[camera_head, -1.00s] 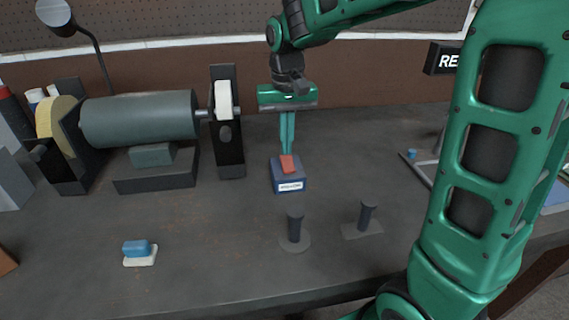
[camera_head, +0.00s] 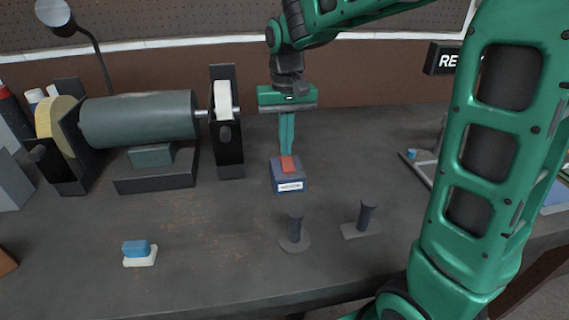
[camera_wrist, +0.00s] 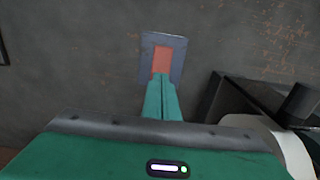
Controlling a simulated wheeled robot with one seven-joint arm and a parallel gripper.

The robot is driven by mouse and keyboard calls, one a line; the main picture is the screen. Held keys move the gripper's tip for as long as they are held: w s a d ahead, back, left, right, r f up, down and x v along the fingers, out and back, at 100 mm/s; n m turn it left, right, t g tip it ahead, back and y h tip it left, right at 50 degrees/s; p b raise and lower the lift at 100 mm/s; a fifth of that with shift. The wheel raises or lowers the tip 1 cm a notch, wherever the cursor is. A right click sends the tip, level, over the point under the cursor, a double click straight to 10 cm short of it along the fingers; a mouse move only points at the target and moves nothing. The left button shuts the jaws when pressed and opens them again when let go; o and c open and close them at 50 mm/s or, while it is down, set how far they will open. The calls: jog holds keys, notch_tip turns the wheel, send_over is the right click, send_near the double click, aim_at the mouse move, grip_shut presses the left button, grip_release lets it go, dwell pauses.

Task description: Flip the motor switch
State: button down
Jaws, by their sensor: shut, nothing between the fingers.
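The motor switch is a small blue box with a white label (camera_head: 290,187) and a red rocker (camera_head: 289,165) on top. It stands on the bench right of the motor (camera_head: 140,118). My gripper (camera_head: 286,153) is shut and empty, pointing down, with its fingertips at the far part of the rocker. In the wrist view the fingertips (camera_wrist: 161,80) overlap the near end of the red rocker (camera_wrist: 163,60), inside the blue housing (camera_wrist: 148,50). They look to be touching or just above it; I cannot tell which.
Two dark pegs on bases (camera_head: 295,228) (camera_head: 366,214) stand in front of the switch. A blue block on a white pad (camera_head: 137,250) lies at front left. A grinder wheel bracket (camera_head: 226,130) stands left of my gripper. The bench between is clear.

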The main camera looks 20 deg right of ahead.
jog(key=shift+f, duration=0.65)
dwell(0.3)
jog(key=shift+r, duration=3.55)
jog(key=s+d+f+m, duration=0.2)
jog(key=s+d+f, duration=0.1)
jog(key=s+d, duration=0.85)
jog(key=s+d+f, duration=0.2)
jog(key=s, duration=0.3)
jog(key=s+d+f+m, duration=0.1)
jog(key=s+f, duration=0.1)
jog(key=s, duration=0.3)
jog(key=s+d+f+m, duration=0.1)
jog(key=s+d+f, duration=0.1)
jog(key=s, duration=0.4)
jog(key=shift+d+f, duration=0.3)
